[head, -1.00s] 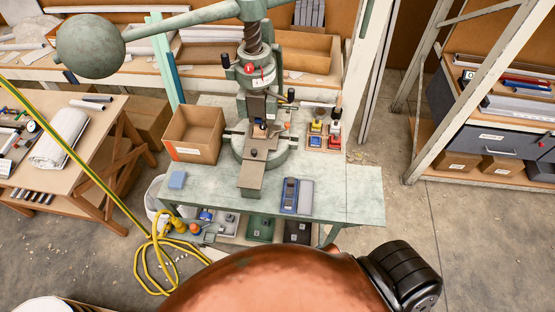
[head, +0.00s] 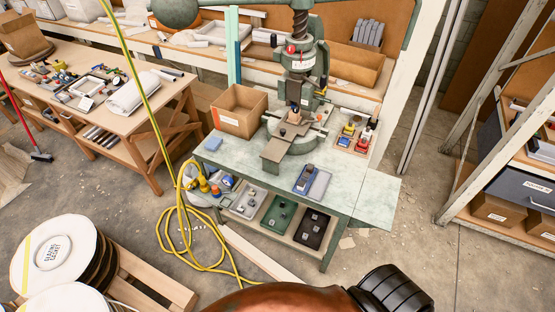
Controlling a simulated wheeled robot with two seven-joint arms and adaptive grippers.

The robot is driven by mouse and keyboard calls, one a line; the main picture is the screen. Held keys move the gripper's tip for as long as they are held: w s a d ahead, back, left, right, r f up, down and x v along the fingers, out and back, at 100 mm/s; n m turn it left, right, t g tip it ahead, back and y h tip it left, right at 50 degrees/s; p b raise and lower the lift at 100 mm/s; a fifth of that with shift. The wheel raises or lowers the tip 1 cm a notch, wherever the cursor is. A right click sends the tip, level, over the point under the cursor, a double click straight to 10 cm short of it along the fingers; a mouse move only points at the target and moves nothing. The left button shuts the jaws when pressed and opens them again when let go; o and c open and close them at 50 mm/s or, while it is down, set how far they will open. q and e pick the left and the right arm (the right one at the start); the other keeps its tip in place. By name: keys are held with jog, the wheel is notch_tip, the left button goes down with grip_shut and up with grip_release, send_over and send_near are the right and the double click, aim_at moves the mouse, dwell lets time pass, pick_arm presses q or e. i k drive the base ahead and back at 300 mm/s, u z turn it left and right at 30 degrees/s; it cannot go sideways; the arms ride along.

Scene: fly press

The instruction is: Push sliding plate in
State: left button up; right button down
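The green fly press (head: 301,75) stands on the light green workbench (head: 352,190), with its screw and ram above the base. The sliding plate (head: 276,151), a flat brownish-grey strip, sticks out from the press base towards the front left. A small part with an orange-brown piece (head: 294,116) sits under the ram, at the inner end of the plate; its details are too small to tell. Neither of my grippers is in view, and nothing of mine touches the plate.
An open cardboard box (head: 239,111) stands left of the press. A yellow hose (head: 190,240) coils on the floor. White round drums (head: 55,255) stand lower left.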

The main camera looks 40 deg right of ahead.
aim_at(294, 124)
jog(key=u, duration=0.65)
jog(key=k, duration=0.1)
jog(key=z, duration=1.4)
jog(key=i, duration=0.5)
jog(key=z, duration=0.15)
